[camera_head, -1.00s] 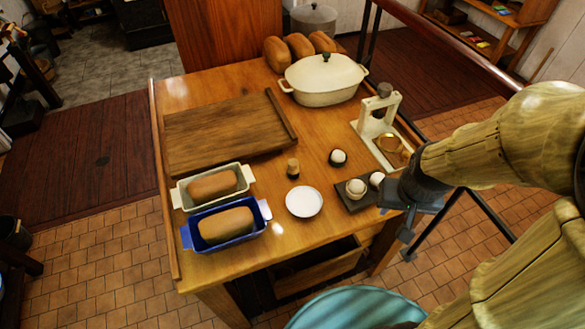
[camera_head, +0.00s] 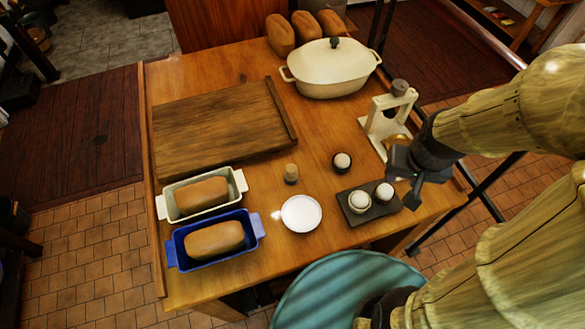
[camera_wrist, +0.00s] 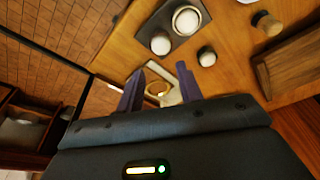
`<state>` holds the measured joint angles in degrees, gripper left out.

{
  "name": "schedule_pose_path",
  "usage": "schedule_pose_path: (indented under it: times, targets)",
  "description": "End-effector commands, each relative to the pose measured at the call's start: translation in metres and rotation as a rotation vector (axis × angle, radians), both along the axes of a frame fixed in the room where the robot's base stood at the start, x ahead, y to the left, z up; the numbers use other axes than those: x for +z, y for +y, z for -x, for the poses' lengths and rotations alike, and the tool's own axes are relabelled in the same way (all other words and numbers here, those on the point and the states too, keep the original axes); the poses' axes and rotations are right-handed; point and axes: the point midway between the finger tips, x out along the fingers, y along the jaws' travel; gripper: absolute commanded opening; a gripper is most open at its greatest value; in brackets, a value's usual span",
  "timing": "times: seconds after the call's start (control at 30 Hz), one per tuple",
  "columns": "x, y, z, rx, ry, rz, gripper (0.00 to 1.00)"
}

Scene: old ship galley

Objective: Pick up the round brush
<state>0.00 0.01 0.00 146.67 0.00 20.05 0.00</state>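A small upright wooden piece with a pale top and darker lower part, apparently the round brush (camera_head: 291,173), stands on the table between the loaf pans and the dark cup. It also shows at the upper right of the wrist view (camera_wrist: 266,22). My gripper (camera_head: 412,192) is at the table's right side, right of the brush and apart from it. In the wrist view my gripper (camera_wrist: 157,82) has its two fingers spread, with nothing held between them.
A dark tray (camera_head: 372,212) with two white-topped round things lies nearest my gripper. A dark cup (camera_head: 342,163), white dish (camera_head: 301,213), cream stand (camera_head: 381,128), cream casserole (camera_head: 331,75), wooden board (camera_head: 215,128), blue pan (camera_head: 253,233) and cream pan (camera_head: 169,209) surround the brush.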

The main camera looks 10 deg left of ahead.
Motion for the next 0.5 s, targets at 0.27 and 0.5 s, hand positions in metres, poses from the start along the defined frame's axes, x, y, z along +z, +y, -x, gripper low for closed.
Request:
schedule_pose_path:
  times: [0.27,0.5]
  targets:
    - [0.001,0.003,-0.003,-0.002,0.005,-0.005,0.62]
    - [0.005,0.038,-0.029,-0.047,0.061,-0.046,0.62]
